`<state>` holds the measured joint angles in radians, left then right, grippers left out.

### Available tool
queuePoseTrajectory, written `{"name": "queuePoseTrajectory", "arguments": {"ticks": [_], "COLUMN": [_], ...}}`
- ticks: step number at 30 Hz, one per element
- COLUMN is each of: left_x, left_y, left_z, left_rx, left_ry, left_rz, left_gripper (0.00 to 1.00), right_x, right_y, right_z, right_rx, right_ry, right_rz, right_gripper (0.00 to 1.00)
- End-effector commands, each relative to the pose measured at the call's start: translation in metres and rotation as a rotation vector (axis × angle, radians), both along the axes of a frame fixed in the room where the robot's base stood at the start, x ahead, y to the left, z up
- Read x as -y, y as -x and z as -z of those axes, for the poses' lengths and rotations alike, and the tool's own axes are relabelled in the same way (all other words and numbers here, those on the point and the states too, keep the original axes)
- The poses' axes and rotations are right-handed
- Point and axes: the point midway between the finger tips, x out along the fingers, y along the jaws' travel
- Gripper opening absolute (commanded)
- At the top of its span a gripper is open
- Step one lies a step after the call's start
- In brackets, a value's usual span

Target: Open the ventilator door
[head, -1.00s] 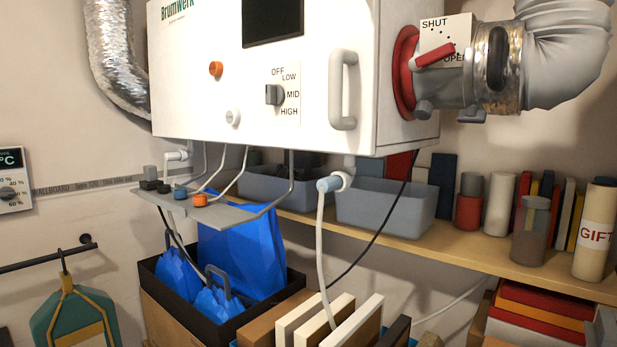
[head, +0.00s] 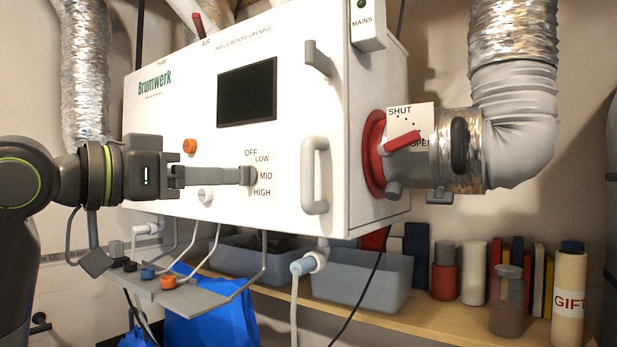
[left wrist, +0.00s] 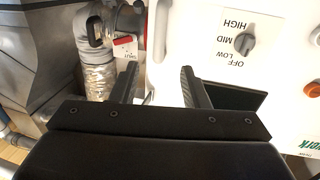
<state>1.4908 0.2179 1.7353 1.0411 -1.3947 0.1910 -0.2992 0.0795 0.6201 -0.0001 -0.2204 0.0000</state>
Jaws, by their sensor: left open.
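The ventilator is a white Brumwerk cabinet. Its front door (head: 285,120) looks shut and carries a white vertical handle (head: 315,175) near its right edge. My left gripper (head: 236,176) is open and empty, reaching in from the left across the door front. In the head view its fingertips overlap the grey OFF/LOW/MID/HIGH knob (head: 251,176), partly hiding it. In the left wrist view, which is upside down, the knob (left wrist: 244,43) lies to the right of the open fingers (left wrist: 160,78). The handle (left wrist: 160,30) lies beyond the gap between them, apart from them. My right gripper is not in view.
A red damper lever (head: 402,143) and a silver duct (head: 515,40) are at the cabinet's right side. A grey tray (head: 165,291) with hoses hangs below. A shelf (head: 440,318) holds bins, jars and books. A smaller grey bracket (head: 317,58) sits above the handle.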

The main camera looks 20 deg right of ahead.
Motion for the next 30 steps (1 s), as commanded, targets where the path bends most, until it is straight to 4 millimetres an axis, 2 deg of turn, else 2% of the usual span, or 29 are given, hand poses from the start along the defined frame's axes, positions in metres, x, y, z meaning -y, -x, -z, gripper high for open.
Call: {"name": "queuePoseTrajectory", "arguments": {"ticks": [7, 24, 30], "left_x": [0.024, 0.130, 0.150], "left_y": [-0.008, -0.062, -0.073], "left_z": [-0.005, -0.006, -0.004], "left_rx": [-0.001, -0.002, 0.001], "left_ry": [0.000, 0.000, 0.000], "left_rz": [0.010, 0.008, 0.005], "left_gripper": [0.41, 0.41, 0.41], "right_x": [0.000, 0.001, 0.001], "right_y": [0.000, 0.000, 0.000], "right_z": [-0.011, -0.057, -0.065], "right_rx": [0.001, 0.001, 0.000], "right_ry": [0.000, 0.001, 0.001], "right_rz": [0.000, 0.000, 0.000], "right_gripper": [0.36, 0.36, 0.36]}}
